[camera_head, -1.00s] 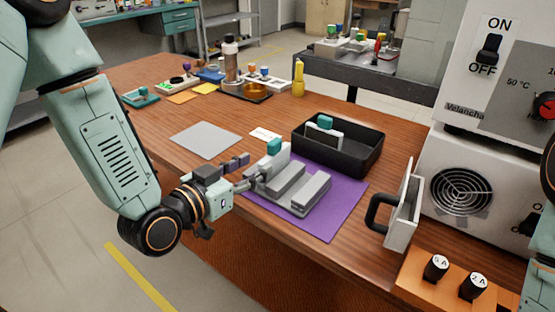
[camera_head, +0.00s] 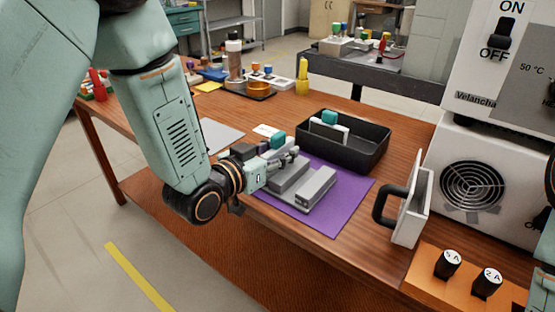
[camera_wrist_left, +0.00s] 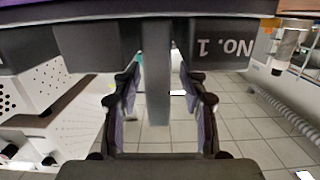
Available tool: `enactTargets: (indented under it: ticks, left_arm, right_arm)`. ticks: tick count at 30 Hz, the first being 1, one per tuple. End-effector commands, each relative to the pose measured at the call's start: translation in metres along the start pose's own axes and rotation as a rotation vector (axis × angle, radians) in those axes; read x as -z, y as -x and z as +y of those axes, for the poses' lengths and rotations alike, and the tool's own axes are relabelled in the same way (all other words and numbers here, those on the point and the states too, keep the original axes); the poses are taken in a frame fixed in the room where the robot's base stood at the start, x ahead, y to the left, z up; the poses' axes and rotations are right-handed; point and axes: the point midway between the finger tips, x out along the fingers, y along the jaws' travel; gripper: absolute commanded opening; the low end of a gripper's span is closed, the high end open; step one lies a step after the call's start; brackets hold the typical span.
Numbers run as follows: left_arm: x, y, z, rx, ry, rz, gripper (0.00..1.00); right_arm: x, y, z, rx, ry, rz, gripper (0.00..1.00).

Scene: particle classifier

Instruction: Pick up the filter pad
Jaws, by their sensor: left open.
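A pale piece with a teal knob (camera_head: 276,142) stands at the back left of the grey slotted block (camera_head: 317,187) on the purple mat (camera_head: 345,205). A similar white piece with a teal knob (camera_head: 329,118) stands in the black tray (camera_head: 365,157). I cannot tell for certain which is the filter pad. My left gripper (camera_head: 287,158) is at the near piece and partly hides it. In the left wrist view its fingers (camera_wrist_left: 160,105) are open, with a grey upright bar (camera_wrist_left: 155,80) between them; contact cannot be seen.
A white holder with a black handle (camera_head: 408,208) stands right of the mat, before the white machine (camera_head: 470,185). An orange panel with knobs (camera_head: 470,280) is at the front right. A grey sheet (camera_head: 220,134) lies behind my left arm. Bottles stand farther back.

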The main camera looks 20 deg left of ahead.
Motion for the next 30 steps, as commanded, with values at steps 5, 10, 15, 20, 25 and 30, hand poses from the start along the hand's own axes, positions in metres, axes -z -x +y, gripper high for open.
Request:
enactTargets:
  ticks: [5, 10, 15, 20, 25, 30]
  left_arm:
    - [0.0002, 0.0004, -0.0001, 0.0, 0.0, 0.0, 0.39]
    - [0.0002, 0.0006, -0.0001, 0.0, 0.0, 0.0, 0.25]
    - [0.0001, 0.0007, -0.0002, 0.0, 0.0, 0.0, 0.1]
    - [0.0001, 0.0007, -0.0002, 0.0, 0.0, 0.0, 0.0]
    - [0.0003, 0.0007, -0.0002, 0.001, 0.0, 0.0, 0.0]
    - [0.0006, 0.0008, -0.0003, 0.001, 0.0, 0.0, 0.0]
  right_arm:
    - [0.0, 0.0005, 0.0, 0.0, 0.0, 0.0, 0.56]
    - [0.0001, 0.0005, 0.0, 0.0, 0.0, 0.0, 0.56]
    - [0.0001, 0.0005, 0.0, 0.0, 0.0, 0.0, 0.56]
    - [0.0001, 0.0005, 0.0, 0.0, 0.0, 0.0, 0.56]
    - [0.0001, 0.0005, 0.0, 0.0, 0.0, 0.0, 0.56]
    - [0.0001, 0.0007, 0.0, 0.0, 0.0, 0.0, 0.56]
